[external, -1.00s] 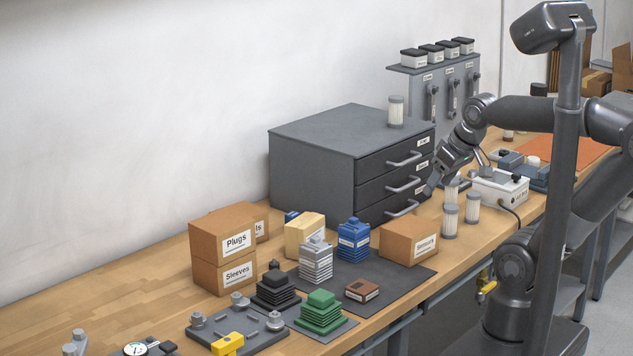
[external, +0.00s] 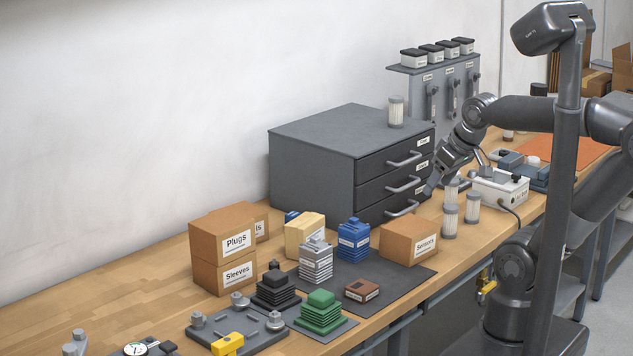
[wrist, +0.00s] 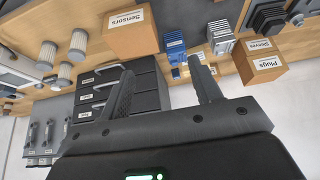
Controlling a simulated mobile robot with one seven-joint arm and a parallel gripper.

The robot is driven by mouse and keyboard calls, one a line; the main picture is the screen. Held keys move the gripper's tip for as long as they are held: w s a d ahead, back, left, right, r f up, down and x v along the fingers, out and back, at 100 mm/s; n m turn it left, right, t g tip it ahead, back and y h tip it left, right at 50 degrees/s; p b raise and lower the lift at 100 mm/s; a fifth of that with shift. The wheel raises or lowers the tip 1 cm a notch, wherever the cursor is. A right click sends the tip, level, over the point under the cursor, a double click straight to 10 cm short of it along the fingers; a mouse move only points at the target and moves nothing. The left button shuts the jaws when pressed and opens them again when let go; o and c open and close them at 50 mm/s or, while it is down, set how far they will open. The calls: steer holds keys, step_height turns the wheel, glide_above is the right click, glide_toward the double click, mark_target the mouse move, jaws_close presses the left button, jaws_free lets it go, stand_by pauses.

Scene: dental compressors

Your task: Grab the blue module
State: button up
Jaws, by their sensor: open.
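The blue module (external: 354,240) stands upright on the dark mat, between the grey ribbed module (external: 316,260) and the cardboard Sensors box (external: 409,242). In the wrist view the blue module (wrist: 176,52) shows beyond the fingers, beside the Sensors box (wrist: 131,32). My gripper (external: 430,190) is in front of the drawer cabinet, to the right of the blue module and apart from it. In the wrist view my gripper (wrist: 162,78) has its two fingers spread with nothing between them.
The grey drawer cabinet (external: 310,155) with protruding handles stands behind the modules. White filter cartridges (external: 450,220) stand near my gripper.

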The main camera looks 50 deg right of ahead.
steer(key=shift+r, duration=0.1)
steer(key=w+d+r+m+g+y, duration=0.2)
steer(key=w+d+r+m, duration=0.1)
steer(key=w+r+m, duration=0.75)
steer(key=m+g+h, duration=0.2)
steer(key=m, duration=2.3)
glide_above(294, 214)
step_height(294, 214, down, 6)
steer(key=f, duration=1.3)
steer(key=s+f, duration=0.1)
steer(key=f, duration=0.6)
steer(key=shift+f, duration=0.1)
steer(key=f, duration=0.2)
steer(key=w+f, duration=0.1)
steer(key=f, duration=0.4)
steer(key=shift+w+f, duration=0.1)
steer(key=shift+w, duration=0.05)
